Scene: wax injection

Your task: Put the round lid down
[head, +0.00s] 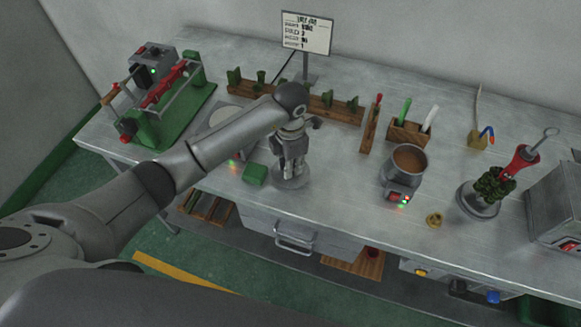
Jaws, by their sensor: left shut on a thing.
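My left gripper (291,170) points down over the front middle of the metal bench and is shut on the round lid (294,183). The lid is a flat grey disc, roughly level, right below the fingers. It is at or just above the bench top; I cannot tell whether it touches. The fingers hide its middle. My right gripper is not in view.
A green block (255,174) lies close left of the lid. A pot of brown wax (409,160) stands to the right, with clear bench between. A pale round surface (225,115) shows behind my left arm. A wooden rack (336,107) stands behind.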

